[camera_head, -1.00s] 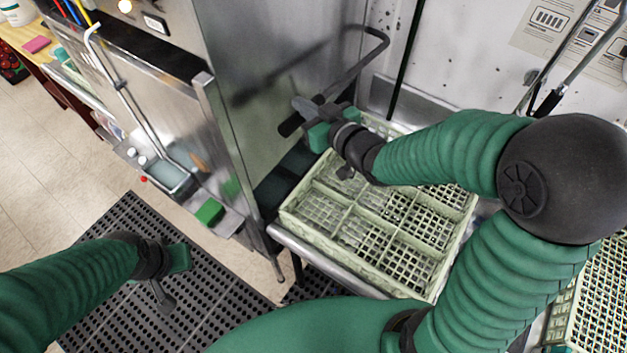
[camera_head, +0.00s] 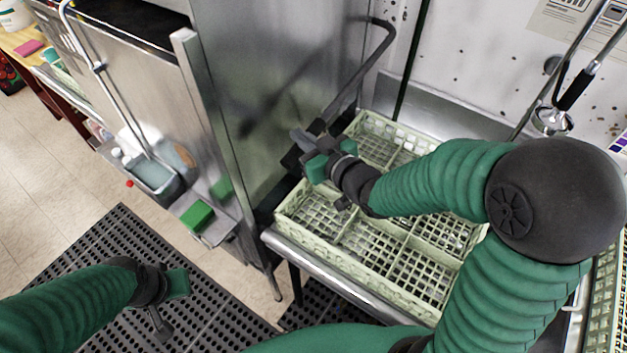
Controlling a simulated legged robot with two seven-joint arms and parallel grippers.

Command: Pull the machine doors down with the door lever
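The dish machine is the tall steel box, with its closed-looking side panel (camera_head: 265,90) left of centre. The door lever (camera_head: 362,75) is a dark grey bar that bends at the back wall and slopes down toward me along the panel. My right gripper (camera_head: 308,152) is at the lever's near, lower end, its fingers around the bar and seemingly shut on it; the green finger pads partly hide the contact. My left gripper (camera_head: 180,283) is low at the left, over the black floor mat, away from the machine and holding nothing visible; its finger gap is unclear.
A pale green dish rack (camera_head: 345,250) sits on the steel counter (camera_head: 335,285) under my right arm. A green sponge (camera_head: 197,215) lies on a small shelf beside a steel holder (camera_head: 152,175). A spray hose (camera_head: 575,85) hangs at the right. The black mat (camera_head: 105,250) covers the floor.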

